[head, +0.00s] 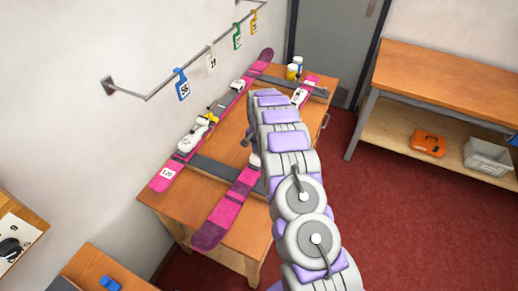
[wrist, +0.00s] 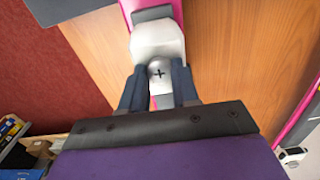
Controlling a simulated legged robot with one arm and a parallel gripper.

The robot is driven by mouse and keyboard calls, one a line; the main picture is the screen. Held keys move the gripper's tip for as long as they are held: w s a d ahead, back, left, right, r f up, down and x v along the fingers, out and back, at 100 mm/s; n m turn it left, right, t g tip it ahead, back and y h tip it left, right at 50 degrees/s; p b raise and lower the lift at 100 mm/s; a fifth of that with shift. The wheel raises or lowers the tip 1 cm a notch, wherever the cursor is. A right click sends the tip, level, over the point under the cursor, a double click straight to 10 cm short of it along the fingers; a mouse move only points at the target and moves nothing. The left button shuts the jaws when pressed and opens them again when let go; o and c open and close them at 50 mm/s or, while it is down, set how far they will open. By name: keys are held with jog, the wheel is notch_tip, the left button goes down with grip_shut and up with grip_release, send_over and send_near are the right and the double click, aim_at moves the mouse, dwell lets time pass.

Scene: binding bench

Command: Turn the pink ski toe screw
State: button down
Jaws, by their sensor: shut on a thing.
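A pink ski (head: 228,206) lies on the bench, its middle hidden behind my arm in the head view. In the wrist view, a white binding piece (wrist: 157,40) sits on a pink ski (wrist: 127,5). The toe screw (wrist: 159,72), a round grey head with a dark cross slot, is at the near end of that piece. My gripper (wrist: 160,76) has its two dark fingers closed in on either side of the screw head. The gripper's hold is not clearly visible in the head view.
A second magenta ski (head: 165,175), tagged 120, lies along the wall side of the wooden bench (head: 265,222). Bottles (head: 293,71) stand at the bench's far end. A rail with tags (head: 182,85) hangs above. Red floor is open to the right, before a shelf bench (head: 440,85).

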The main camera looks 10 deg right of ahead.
dwell(0.4)
jog(key=c, duration=0.8)
grip_release()
jog(key=shift+r, duration=8.65)
jog(key=shift+a, duration=0.1)
